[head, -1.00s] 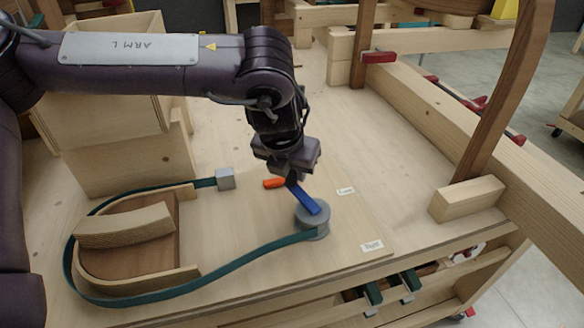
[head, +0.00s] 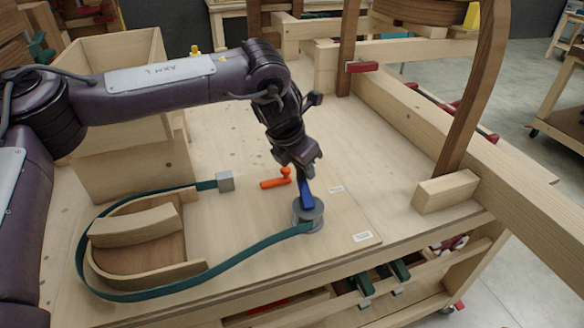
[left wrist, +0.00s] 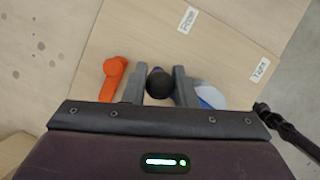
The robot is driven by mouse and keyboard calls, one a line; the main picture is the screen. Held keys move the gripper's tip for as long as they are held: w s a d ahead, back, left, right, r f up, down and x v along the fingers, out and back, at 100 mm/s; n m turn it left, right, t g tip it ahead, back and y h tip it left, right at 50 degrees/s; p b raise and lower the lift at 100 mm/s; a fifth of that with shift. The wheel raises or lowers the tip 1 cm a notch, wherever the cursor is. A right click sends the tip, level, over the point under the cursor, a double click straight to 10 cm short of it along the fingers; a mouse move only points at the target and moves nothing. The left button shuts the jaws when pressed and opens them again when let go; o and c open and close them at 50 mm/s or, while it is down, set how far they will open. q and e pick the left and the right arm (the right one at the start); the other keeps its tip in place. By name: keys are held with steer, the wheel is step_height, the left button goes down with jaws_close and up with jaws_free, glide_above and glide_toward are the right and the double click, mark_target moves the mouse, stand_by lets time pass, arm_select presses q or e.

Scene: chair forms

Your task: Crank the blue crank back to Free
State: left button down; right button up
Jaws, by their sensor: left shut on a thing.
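The blue crank (head: 306,196) sits on a grey round drum (head: 308,222) on the board, its arm pointing up the picture, away from me. My left gripper (head: 301,172) is shut on the crank's outer end. In the left wrist view, the fingers (left wrist: 159,88) close on both sides of its dark round knob (left wrist: 160,83). Two white labels lie on the board: one right of the crank arm (head: 336,189), one lower right of the drum (head: 362,237). My right gripper is not in view.
A teal strap (head: 225,267) runs from the drum around a curved wooden form (head: 135,240) to a grey block (head: 225,181). An orange handle (head: 275,182) lies just left of my gripper. A wooden box (head: 110,85) stands at the back left. The board right of the drum is clear.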

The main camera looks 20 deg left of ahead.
arm_select(q)
steer(key=shift+w+d+r+m+g+h+p, duration=0.1)
steer(key=shift+d+m+g+h+p, duration=0.1)
steer(key=shift+d+m, duration=0.25)
steer(key=shift+w+d+m+g+h+p, duration=0.15)
steer(key=shift+d+m+h, duration=0.1)
steer(key=shift+m, duration=0.3)
steer(key=shift+d+m+h+p, duration=0.3)
steer(key=shift+d+m, duration=0.3)
steer(key=shift+m, duration=0.3)
steer(key=shift+s+d+m+g+h+p, duration=0.2)
steer(key=shift+d+m+g+p, duration=0.55)
steer(key=shift+m, duration=0.65)
steer(key=shift+s+d+m+g+h+p, duration=0.15)
steer(key=shift+d+m+g+p, duration=0.25)
steer(key=shift+d+m, duration=0.8)
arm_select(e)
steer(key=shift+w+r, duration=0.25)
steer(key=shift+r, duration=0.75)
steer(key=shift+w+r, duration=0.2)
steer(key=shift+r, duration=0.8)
arm_select(q)
steer(key=shift+a, duration=0.2)
steer(key=c, duration=1.2)
jaws_free()
